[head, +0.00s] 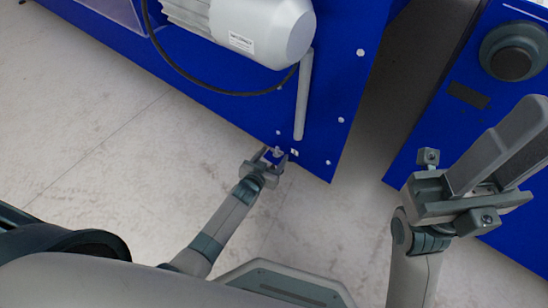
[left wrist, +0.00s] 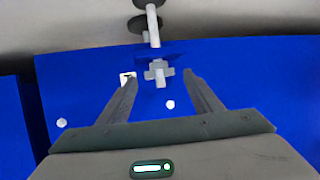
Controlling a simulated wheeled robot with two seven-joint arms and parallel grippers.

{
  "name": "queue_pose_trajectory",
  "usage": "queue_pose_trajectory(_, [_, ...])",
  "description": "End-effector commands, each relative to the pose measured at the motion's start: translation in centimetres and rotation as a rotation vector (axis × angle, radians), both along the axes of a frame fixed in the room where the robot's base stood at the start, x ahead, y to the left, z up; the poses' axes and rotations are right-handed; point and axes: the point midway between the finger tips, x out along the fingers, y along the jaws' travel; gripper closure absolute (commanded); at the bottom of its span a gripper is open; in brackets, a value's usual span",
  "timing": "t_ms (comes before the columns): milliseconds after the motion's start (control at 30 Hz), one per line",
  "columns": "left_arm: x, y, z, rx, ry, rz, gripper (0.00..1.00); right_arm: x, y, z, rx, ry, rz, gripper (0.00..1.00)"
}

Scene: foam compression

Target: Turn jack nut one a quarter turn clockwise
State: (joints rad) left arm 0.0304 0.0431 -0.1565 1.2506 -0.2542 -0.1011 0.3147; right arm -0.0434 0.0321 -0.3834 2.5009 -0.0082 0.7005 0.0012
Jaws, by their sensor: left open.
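A small grey jack nut (left wrist: 158,71) sits on a threaded rod at the edge of the blue machine in the left wrist view. It also shows small in the head view (head: 278,150), low on the blue panel. I cannot read a number for it. My left gripper (head: 274,156) is open and empty at the nut. In the left wrist view, its fingers (left wrist: 160,78) stand apart on either side of the nut; I see no contact. My right gripper (head: 519,120) is large at the right of the head view, away from the nut; its finger gap is unclear.
A grey motor (head: 255,28) and a grey bar (head: 304,95) are on the blue machine (head: 345,70) above the nut. Another blue machine (head: 440,100) stands at the right. The pale floor (head: 120,150) is clear at left.

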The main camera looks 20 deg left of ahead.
Motion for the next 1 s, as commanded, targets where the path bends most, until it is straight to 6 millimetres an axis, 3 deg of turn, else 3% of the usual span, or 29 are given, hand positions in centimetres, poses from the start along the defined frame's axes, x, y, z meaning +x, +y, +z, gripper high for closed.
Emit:
queue_pose_trajectory(467, [1.08, -0.14, -0.40, 0.000, 0.000, 0.000, 0.41, -0.05, 0.18, 0.27, 0.002, -0.013, 0.009, 0.69])
queue_pose_trajectory(667, [1.07, -0.14, -0.40, 0.000, 0.000, 0.000, 0.82, -0.04, 0.16, 0.22, 0.004, -0.011, 0.009, 0.69])
queue_pose_trajectory(1000, [1.33, -0.22, 0.01, 0.002, -0.005, -0.046, 0.82, -0.03, 0.00, 0.71, 0.006, -0.013, 0.001, 0.69])
